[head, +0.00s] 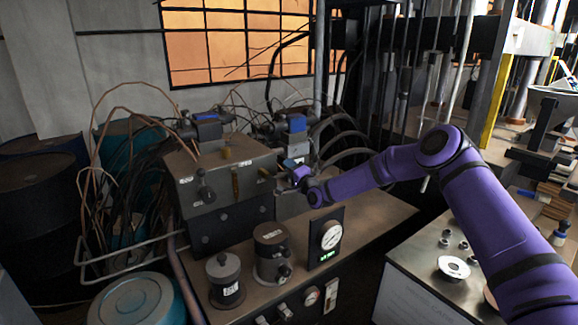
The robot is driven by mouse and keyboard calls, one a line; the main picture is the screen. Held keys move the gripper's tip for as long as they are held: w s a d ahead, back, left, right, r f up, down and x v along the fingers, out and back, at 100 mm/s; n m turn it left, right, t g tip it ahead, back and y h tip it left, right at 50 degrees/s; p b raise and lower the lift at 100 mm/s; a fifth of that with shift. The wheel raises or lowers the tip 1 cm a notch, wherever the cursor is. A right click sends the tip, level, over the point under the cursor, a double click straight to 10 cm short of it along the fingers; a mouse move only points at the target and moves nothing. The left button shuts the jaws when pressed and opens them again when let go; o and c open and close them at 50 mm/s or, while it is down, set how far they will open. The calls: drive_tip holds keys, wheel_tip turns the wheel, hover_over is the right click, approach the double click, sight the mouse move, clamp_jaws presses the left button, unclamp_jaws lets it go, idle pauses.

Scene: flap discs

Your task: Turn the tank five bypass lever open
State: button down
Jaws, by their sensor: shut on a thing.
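A dark metal valve block (220,165) stands on the bench at centre left, with small white labels too small to read. A black-knobbed lever (204,191) is on its front left, and an upright brass lever (235,183) is at the middle of its front. My gripper (285,173) is at the block's right front corner, to the right of the brass lever. It is shut on a small part there, which looks like a lever. The gripper hides most of this part, so its angle and its label cannot be made out.
A round gauge (331,236) in a black panel and two dark cylinders, one tall (272,253) and one short (225,281), stand on the bench in front of the block. Hoses and copper pipes crowd the left. A side table (425,272) with small metal parts is at right.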

drive_tip(key=shift+f+m, duration=0.35)
drive_tip(key=shift+m, duration=0.05)
drive_tip(key=shift+f, duration=0.1)
drive_tip(key=c, duration=0.8)
unclamp_jaws()
drive_tip(key=s+d+r, duration=0.1)
drive_tip(key=s, duration=0.4)
drive_tip(key=s+d+r, duration=0.1)
drive_tip(key=s+r, duration=0.1)
drive_tip(key=s, duration=0.3)
drive_tip(key=s+d+r, duration=0.1)
drive_tip(key=s+r, duration=0.1)
drive_tip(key=s, duration=0.3)
drive_tip(key=shift+s+d, duration=0.15)
drive_tip(key=shift+s, duration=0.2)
